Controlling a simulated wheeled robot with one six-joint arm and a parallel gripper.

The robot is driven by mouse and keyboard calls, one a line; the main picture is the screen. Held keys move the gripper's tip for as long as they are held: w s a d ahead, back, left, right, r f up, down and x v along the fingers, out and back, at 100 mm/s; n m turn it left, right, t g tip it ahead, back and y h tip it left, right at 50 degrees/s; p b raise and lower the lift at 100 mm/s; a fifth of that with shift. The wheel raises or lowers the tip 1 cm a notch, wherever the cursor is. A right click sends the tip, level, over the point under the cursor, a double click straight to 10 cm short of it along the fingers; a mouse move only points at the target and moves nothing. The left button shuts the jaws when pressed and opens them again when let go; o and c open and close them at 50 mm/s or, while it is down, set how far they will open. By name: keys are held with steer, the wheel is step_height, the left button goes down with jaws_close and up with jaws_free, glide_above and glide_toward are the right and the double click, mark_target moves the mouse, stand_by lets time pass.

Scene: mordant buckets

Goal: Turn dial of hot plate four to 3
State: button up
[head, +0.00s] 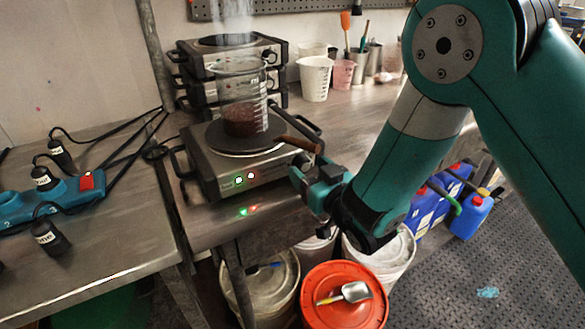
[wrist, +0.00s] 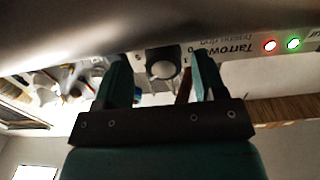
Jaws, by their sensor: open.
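The front hot plate (head: 213,165) is a silver box with a dark round top and two lit lamps, one green and one whitish in the head view. Part of a label ending in "ur" shows at the right edge there. My gripper (head: 308,178) is at the plate's right front corner and hides the dial in the head view. In the wrist view my gripper (wrist: 160,78) is open, with one finger on either side of the dial; contact cannot be told.
A glass beaker (head: 240,90) of dark red liquid steams on the plate. A brown handle (head: 302,143) juts out above my gripper. More hot plates (head: 205,52) are stacked behind. Buckets, one with a red lid (head: 330,310), stand below. A teal power strip (head: 60,195) lies left.

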steer(key=shift+w+a, duration=0.2)
steer(key=shift+w, duration=0.1)
steer(key=shift+a, duration=0.2)
steer(key=c, duration=0.9)
steer(key=shift+d, duration=0.2)
steer(key=shift+a, duration=0.1)
